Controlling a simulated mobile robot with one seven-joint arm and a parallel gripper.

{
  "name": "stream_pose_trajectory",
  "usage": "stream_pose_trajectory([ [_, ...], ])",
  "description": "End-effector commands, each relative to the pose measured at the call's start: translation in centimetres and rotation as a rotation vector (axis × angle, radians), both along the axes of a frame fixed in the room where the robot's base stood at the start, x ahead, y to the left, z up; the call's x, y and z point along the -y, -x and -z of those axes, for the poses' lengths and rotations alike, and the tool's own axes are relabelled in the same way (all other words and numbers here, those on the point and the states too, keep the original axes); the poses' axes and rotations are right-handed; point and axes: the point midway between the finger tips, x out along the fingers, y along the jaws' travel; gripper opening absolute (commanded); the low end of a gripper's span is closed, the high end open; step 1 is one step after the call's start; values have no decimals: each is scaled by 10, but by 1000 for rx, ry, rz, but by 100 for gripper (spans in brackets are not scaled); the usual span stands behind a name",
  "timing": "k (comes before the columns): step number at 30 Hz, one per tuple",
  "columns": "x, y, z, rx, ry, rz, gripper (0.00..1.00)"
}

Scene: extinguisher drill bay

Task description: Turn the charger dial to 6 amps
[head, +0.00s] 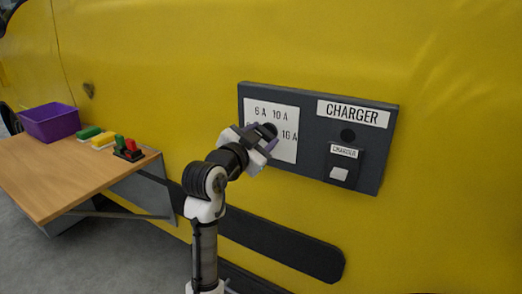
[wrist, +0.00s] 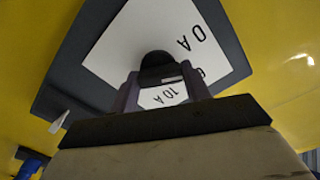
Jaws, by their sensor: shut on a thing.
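The charger panel (head: 312,150) is a dark plate on the yellow wall, with a white dial face (head: 285,154) marked 6 A, 10 A and 16 A; my gripper hides its lower left. The wrist view shows the face (wrist: 119,41) turned over, with 0 A, part of a 6, and 10 A. The dial (head: 270,129) is a black knob at its middle, and it also shows in the wrist view (wrist: 157,66). My gripper (head: 258,140) is shut on the dial, one finger on each side. A pale mark shows on the knob, but I cannot tell which number it meets.
Right of the dial are a CHARGER sign (head: 353,114), a dark round lamp (head: 348,135) and a small box with a white switch (head: 339,174). At left, a wooden table (head: 75,178) holds a purple bin (head: 50,123), green and yellow blocks and a red-green device (head: 128,149).

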Motion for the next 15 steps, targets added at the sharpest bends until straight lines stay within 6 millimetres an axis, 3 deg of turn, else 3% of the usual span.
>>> stream_pose_trajectory([
  [15, 0, 0, 2, 190, -366, -1, 24],
])
